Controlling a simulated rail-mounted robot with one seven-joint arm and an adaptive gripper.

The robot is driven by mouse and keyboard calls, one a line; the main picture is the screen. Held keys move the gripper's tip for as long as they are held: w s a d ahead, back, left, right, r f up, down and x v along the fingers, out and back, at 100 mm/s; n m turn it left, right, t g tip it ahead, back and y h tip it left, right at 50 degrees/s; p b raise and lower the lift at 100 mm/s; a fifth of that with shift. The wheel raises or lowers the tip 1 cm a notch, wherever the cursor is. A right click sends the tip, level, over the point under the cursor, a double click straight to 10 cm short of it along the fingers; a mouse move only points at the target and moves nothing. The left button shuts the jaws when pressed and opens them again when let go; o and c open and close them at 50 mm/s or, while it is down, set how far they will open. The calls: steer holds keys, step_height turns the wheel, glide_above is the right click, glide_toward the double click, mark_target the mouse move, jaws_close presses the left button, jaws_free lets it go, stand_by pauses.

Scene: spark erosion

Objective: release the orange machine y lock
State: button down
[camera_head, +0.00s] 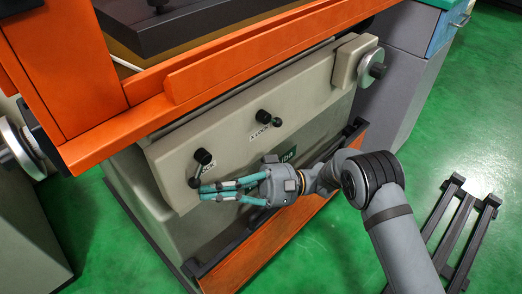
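The orange machine (205,85) has a beige front face. On its left part is a black lock knob (203,157) with a lever whose dark ball end (194,182) points down and slightly left. Its label (208,171) is partly hidden, with "OCK" showing. My gripper (201,191) reaches in from the right, its two teal-and-grey fingers pointing left. The fingertips are close together, just below and right of the ball end. I cannot tell whether they touch it or whether they are fully shut.
A second lock (263,117), labelled "X LOCK", sits further right on the same face. A handwheel (371,68) is at the upper right and another (15,145) at the left edge. A dark rail (235,245) runs along the lower front. A dark slatted frame (460,225) lies at right on the green floor.

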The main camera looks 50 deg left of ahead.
steer(key=shift+s+r, duration=0.25)
steer(key=shift+s, duration=0.5)
steer(key=shift+s+r, duration=0.2)
steer(key=shift+s, duration=0.5)
steer(key=shift+d, duration=0.1)
stand_by(0.6)
steer(key=w+d+f+b, duration=0.1)
steer(key=w+d+f, duration=0.1)
steer(key=w+f, duration=0.1)
steer(key=w+d+f+b, duration=0.1)
steer(key=w+f, duration=0.2)
steer(key=w+d+f+b, duration=0.1)
steer(key=w+d+f, duration=0.1)
steer(key=w+f, duration=0.1)
steer(key=shift+d, duration=0.35)
steer(key=shift+s, duration=0.1)
